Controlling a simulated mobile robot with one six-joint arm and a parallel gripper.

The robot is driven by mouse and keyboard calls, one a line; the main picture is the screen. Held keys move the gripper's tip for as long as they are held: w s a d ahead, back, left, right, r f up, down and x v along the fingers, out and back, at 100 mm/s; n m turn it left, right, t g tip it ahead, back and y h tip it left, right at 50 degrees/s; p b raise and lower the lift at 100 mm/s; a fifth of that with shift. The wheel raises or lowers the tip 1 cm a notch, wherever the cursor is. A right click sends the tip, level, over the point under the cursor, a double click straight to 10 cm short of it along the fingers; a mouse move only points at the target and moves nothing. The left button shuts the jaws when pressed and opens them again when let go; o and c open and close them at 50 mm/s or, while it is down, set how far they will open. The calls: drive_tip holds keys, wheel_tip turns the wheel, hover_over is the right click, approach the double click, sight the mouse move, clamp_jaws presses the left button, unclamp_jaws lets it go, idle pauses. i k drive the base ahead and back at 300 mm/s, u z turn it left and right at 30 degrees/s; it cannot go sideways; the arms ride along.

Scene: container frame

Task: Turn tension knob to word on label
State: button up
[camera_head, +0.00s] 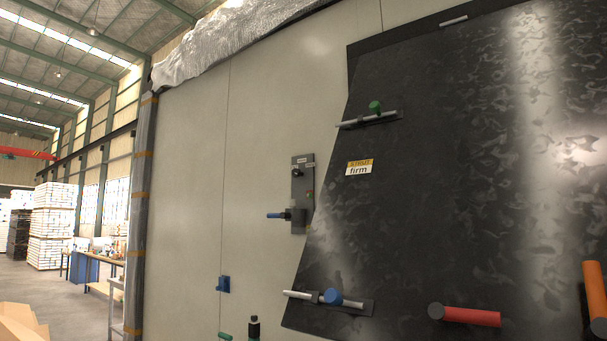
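A label (359,167) with an orange top band and the word "firm" on white is fixed to the dark panel. A narrow grey plate (302,220) is mounted on the light wall left of that panel. A small dark knob (297,173) sits on the plate's upper part, with small pale labels around it. Their words and the knob's pointing direction are too small to read. I cannot confirm that this is the tension knob. My gripper is not in view.
A blue-tipped lever (279,215) sticks out left from the plate's lower part. The dark panel (450,170) carries a rod with a green knob (375,106), a rod with a blue knob (333,296) and a red cylinder (472,316). An orange cylinder (595,288) is at far right.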

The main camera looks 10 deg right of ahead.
sight(296, 173)
drive_tip(key=k, duration=1.3)
drive_tip(key=u, duration=0.45)
drive_tip(key=i, duration=0.6)
drive_tip(key=u, duration=0.8)
drive_tip(key=i, duration=0.65)
drive_tip(key=u, duration=0.5)
drive_tip(key=i, duration=1.55)
